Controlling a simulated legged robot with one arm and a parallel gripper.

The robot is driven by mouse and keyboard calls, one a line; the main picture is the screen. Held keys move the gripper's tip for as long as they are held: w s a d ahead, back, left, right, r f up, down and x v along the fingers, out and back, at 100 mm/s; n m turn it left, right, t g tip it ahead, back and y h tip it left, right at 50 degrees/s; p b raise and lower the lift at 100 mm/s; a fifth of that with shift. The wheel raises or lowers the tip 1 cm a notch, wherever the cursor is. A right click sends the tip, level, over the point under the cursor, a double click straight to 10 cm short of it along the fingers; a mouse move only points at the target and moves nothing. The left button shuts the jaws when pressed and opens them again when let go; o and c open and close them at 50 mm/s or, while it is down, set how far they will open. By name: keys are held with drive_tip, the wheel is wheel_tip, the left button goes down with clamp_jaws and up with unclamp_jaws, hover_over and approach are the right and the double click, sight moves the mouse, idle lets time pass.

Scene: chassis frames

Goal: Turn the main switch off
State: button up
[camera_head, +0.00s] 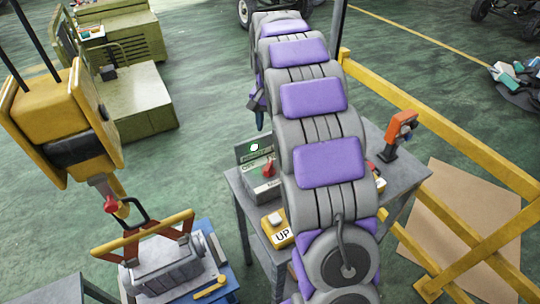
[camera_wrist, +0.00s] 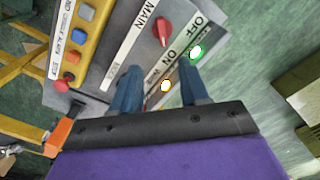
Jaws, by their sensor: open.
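The main switch is a red knob (camera_wrist: 162,31) on a grey panel (camera_wrist: 125,70) marked MAIN, OFF and ON in the wrist view. My gripper (camera_wrist: 159,67) is open, with its two blue fingers apart over the near part of the panel. The knob lies beyond the fingertips, roughly in line with the gap, and nothing is between the fingers. I cannot tell which mark the knob points to. In the head view the red knob (camera_head: 268,169) shows on the grey control box (camera_head: 262,187), and my arm hides part of the box.
The grey table (camera_head: 398,187) also holds an orange device (camera_head: 402,127). A yellow rail (camera_head: 440,125) stands right; a yellow hoist (camera_head: 65,125) hangs left.

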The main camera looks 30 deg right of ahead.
drive_tip(key=b, duration=0.1)
hover_over(269, 164)
wheel_tip(269, 164, down, 6)
wheel_tip(269, 164, down, 10)
drive_tip(key=shift+f+b, duration=0.1)
drive_tip(key=shift+b, duration=0.75)
drive_tip(key=shift+a+f, duration=0.3)
drive_tip(key=shift+f, duration=0.35)
drive_tip(key=shift+d, duration=0.25)
drive_tip(key=shift+d, duration=0.1)
drive_tip(key=shift+c, duration=0.8)
clamp_jaws()
